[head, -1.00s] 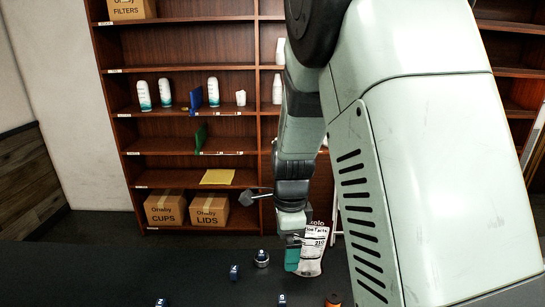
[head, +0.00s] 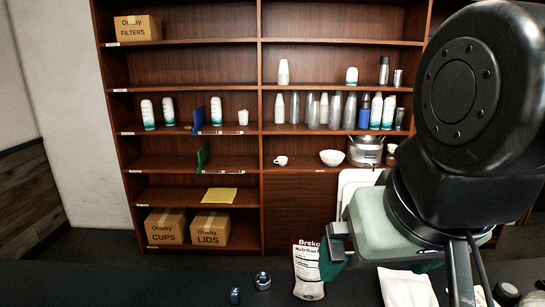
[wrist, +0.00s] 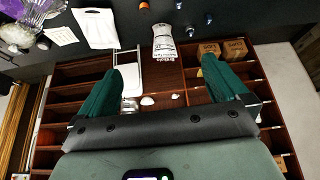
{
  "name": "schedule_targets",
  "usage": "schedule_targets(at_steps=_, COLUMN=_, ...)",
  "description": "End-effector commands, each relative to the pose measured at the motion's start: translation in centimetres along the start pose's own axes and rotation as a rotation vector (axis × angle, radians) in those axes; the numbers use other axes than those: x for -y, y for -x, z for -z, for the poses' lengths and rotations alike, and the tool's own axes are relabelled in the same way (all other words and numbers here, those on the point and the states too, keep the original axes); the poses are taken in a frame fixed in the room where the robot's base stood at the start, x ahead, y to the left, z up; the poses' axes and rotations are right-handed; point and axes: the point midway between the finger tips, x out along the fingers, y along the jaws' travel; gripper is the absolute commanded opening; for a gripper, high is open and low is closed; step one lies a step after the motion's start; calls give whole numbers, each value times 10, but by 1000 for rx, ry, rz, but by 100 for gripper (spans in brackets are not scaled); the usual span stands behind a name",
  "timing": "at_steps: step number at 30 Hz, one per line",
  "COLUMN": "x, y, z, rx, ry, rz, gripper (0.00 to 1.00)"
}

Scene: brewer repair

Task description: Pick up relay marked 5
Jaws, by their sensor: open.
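Small dark-blue relays lie on the dark counter. One relay (head: 235,296) is at the lower edge of the head view, beside a round silver-and-blue piece (head: 263,281). In the wrist view, small blue-and-white pieces (wrist: 190,31) show near the top. I cannot read a 5 on any of them, so I cannot tell which is relay 5. My gripper (head: 380,262) is raised over the back of the counter, right of these pieces, with teal fingers. In the wrist view my gripper (wrist: 162,65) is wide open with nothing between its fingers.
A Breko bag (head: 308,270) stands between the relays and my gripper. A white pouch (head: 406,288) lies on the counter to the right. The tall wooden shelf (head: 262,190) behind holds cups, bottles and boxes. Counter left of the relays is clear in the head view.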

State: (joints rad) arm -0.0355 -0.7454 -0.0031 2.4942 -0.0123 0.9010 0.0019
Motion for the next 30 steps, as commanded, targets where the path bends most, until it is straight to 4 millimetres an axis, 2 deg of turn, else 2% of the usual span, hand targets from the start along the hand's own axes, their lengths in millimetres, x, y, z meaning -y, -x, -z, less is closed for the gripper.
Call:
schedule_targets(at_steps=1, x=0, y=0, z=-1, rx=-1, ry=6, rz=-1, gripper=98)
schedule_targets(at_steps=6, x=0, y=0, z=-1, rx=-1, ry=6, rz=-1, gripper=72)
schedule_targets(at_steps=9, x=0, y=0, z=0, rx=-1, ry=6, rz=-1, gripper=62)
schedule_targets(at_steps=17, x=0, y=0, z=0, rx=1, ry=1, rz=0, gripper=62)
schedule_targets(at_steps=20, x=1, y=-6, z=7, rx=17, ry=-37, rz=5, gripper=62)
schedule_targets(at_steps=23, x=4, y=-20, z=24, rx=53, ry=-139, rz=12, gripper=62)
schedule_targets(at_steps=25, x=8, y=-37, z=39, rx=90, ry=-246, rz=14, gripper=62)
schedule_targets(at_steps=30, x=19, y=-93, z=76, rx=187, ry=-542, rz=-5, gripper=62)
